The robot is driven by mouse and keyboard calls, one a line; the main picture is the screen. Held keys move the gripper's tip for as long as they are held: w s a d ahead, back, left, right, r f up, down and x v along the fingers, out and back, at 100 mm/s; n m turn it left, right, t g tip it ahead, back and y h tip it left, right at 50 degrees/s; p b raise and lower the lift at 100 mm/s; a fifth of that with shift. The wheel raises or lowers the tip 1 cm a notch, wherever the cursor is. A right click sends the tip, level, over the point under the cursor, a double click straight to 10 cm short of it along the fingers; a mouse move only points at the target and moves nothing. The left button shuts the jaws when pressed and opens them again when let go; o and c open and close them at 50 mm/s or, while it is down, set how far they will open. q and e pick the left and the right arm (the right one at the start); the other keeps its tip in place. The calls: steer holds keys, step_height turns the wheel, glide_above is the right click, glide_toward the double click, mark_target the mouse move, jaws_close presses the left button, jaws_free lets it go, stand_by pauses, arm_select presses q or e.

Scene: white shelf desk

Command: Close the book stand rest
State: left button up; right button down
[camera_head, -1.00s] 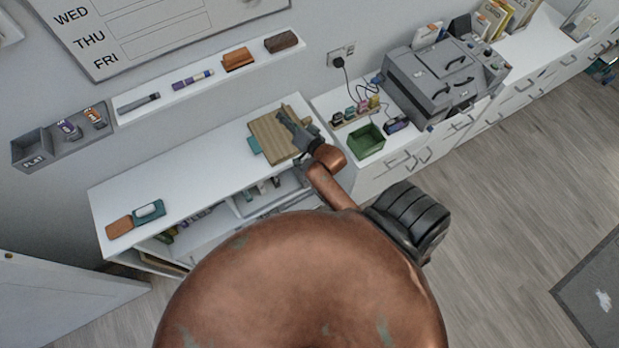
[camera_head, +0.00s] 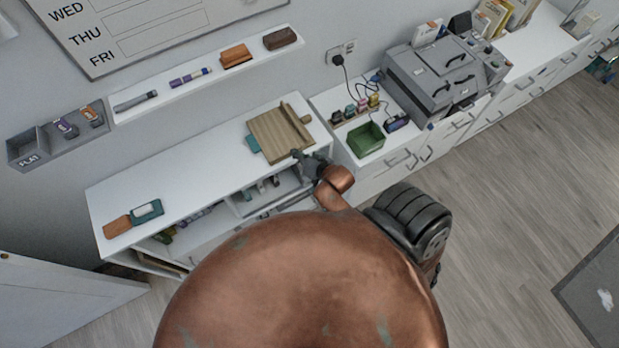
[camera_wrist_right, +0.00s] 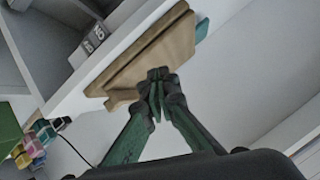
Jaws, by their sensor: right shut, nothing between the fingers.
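The wooden book stand (camera_head: 272,138) lies on the white shelf desk, its panel looking low or flat, with a raised strip (camera_head: 298,122) along its right side. It also shows in the right wrist view (camera_wrist_right: 165,48), where its panels look stacked or slightly apart; I cannot tell the exact angle of the rest. My right gripper (camera_head: 297,155) is at the stand's near edge in the head view. In the wrist view its fingertips (camera_wrist_right: 158,76) are together and empty, close to the stand's edge; whether they touch it is unclear. My left gripper is not in view.
The white desk (camera_head: 190,165) has free room left of the stand. A teal item (camera_head: 252,144) sits by the stand's left edge. A green bin (camera_head: 366,140) and several small colored items stand to the right, with a grey printer (camera_head: 435,75) beyond. Open shelves lie below.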

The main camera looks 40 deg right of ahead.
steer(key=s+a+f+n+g+b, duration=0.1)
steer(key=s+f, duration=0.3)
steer(key=f, duration=0.8)
steer(key=s+a+f+n+g+b, duration=0.1)
steer(key=s+f+g, duration=0.2)
steer(key=f, duration=1)
steer(key=shift+s+n, duration=0.4)
steer(key=shift+s, duration=0.75)
steer(key=s+a+f+n+g+b, duration=0.2)
steer(key=s+f+g+b, duration=0.1)
steer(key=s+f, duration=1.15)
steer(key=s+f+n+g+b, duration=0.1)
steer(key=s+f+g, duration=0.1)
steer(key=s+f, duration=0.4)
steer(key=s+f+n+g, duration=0.1)
steer(key=s+f, duration=0.5)
steer(key=s, duration=0.6)
steer(key=shift+s+a+f+n+g+b, duration=0.15)
steer(key=shift+f+n+g+b, duration=0.1)
steer(key=shift+n+g+b, duration=0.25)
